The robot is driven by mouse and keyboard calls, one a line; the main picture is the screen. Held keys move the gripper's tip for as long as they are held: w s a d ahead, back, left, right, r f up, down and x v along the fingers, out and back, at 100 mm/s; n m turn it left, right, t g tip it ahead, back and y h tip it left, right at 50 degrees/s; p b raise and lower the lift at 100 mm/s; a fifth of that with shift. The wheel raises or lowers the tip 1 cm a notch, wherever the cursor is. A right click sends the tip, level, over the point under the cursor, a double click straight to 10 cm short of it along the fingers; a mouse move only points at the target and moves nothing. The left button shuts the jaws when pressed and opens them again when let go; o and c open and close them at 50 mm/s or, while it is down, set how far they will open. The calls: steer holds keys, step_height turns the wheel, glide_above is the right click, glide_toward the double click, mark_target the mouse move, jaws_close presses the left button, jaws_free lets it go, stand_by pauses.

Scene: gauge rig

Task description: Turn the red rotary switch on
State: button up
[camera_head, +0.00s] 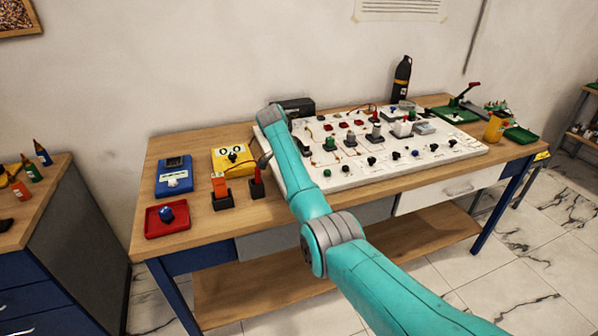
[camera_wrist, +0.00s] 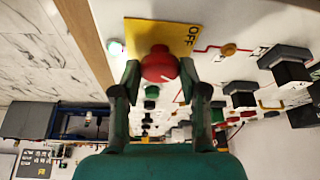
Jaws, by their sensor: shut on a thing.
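The red rotary switch (camera_wrist: 158,63) shows in the wrist view as a round red knob on a yellow plate (camera_wrist: 142,30) marked OFF. My gripper (camera_wrist: 159,70) has one finger on each side of the knob and is shut on it. The knob's far side and any position mark on it cannot be made out.
In the head view a yellow box (camera_head: 228,168), a blue meter (camera_head: 172,182) and a red tray (camera_head: 152,220) stand left of the panel.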

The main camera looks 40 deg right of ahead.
steer(key=shift+m+g, duration=0.4)
steer(key=shift+m, duration=0.6)
steer(key=o, duration=1.1)
steer(key=shift+w, duration=0.1)
steer(key=v, duration=1.2)
steer(key=shift+d, duration=0.15)
